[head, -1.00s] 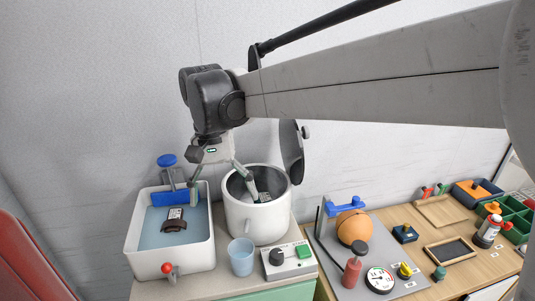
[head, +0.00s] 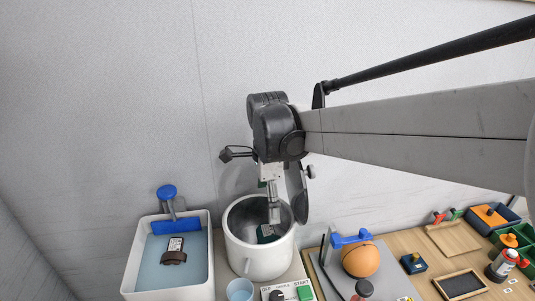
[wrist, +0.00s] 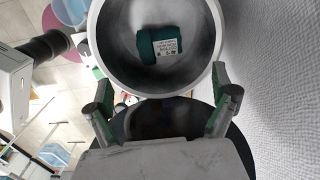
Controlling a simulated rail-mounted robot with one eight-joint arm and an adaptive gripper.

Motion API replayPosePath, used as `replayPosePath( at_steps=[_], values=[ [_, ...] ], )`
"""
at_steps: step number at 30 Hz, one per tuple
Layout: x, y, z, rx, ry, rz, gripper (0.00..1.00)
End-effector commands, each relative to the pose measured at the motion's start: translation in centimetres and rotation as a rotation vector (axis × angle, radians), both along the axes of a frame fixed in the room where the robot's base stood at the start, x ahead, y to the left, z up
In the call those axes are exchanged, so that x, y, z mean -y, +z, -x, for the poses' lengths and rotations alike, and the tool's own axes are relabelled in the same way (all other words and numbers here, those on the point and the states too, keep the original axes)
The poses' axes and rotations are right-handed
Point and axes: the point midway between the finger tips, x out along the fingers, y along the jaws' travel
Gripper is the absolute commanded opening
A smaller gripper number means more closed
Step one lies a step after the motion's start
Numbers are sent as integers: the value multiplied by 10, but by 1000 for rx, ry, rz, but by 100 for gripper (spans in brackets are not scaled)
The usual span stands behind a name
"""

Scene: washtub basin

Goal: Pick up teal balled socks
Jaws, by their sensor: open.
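The teal balled socks (head: 266,234), with a white label, lie inside the white round drum (head: 240,252). In the wrist view the socks (wrist: 147,47) rest at the bottom of the drum, beyond my fingertips. My gripper (head: 274,212) hangs over the drum opening, pointing down. In the wrist view my gripper (wrist: 156,78) is open, with nothing between its fingers. Its two fingers stand wide apart across the near part of the drum's rim. The head view shows the fingers nearly edge-on, so their depth relative to the rim is hard to tell.
Left of the drum is a white basin (head: 205,272) of blue water with a dark brown labelled item (head: 174,256) and a blue-handled tool (head: 167,193). A blue cup (head: 240,290) and control box (head: 290,292) stand in front. An orange ball (head: 360,259) is to the right.

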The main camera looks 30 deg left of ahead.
Motion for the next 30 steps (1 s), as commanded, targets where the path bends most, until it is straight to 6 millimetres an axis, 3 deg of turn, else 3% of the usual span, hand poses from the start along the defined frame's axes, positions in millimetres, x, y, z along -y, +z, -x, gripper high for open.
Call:
replayPosePath(
  at_steps=[1, 5, 15, 23, 30],
  values=[
    [-7, 1, 14, 3, 9, -3, 92],
    [-8, -13, 15, 4, -1, -4, 92],
    [-9, -70, 12, 3, 0, -4, 92],
    [-8, -87, 11, 3, -2, -4, 92],
    [-8, -121, 10, 3, -3, -3, 92]
  ],
)
